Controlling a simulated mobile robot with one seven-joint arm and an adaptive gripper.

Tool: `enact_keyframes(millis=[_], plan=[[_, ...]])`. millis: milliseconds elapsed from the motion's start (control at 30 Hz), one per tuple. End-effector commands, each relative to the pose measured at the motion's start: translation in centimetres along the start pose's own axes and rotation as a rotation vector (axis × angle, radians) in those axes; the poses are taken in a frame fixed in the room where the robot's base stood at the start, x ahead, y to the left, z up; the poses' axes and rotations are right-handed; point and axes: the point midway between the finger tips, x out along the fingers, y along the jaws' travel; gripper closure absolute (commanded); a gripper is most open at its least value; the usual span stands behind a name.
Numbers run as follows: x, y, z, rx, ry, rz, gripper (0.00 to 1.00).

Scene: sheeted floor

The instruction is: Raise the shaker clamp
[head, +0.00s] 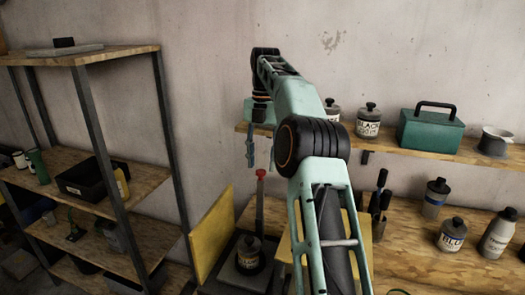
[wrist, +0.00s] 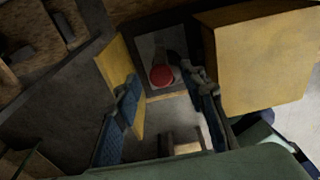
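The shaker clamp shows in the head view as a grey upright bar with a red knob (head: 260,173) on top. It rises beside a labelled paint can (head: 248,254) on the dark shaker base. In the wrist view the red knob (wrist: 162,76) lies between my two blue fingers, near their tips. My gripper (head: 261,160) points down above the knob, fingers spread and empty. I cannot tell the exact height gap between fingertips and knob. The can's label is too small to read, and the can is not clear in the wrist view.
A yellow panel (head: 211,236) stands open left of the shaker. A yellow box side (wrist: 260,60) is close on the right. A wall shelf (head: 390,142) holds cans and a green toolbox (head: 431,130). A shelving rack (head: 90,130) stands at left.

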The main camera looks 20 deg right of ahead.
Motion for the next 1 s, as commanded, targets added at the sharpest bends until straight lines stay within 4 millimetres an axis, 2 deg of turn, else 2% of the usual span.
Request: enact_keyframes(millis=[100,500,1000], plan=[[-1.2,0.0,0.0,0.0,-0.001,0.002,0.62],[-3.1,-0.2,0.0,0.005,-0.002,0.003,0.62],[-3.5,-0.1,-0.1,0.0,-0.003,0.001,0.62]])
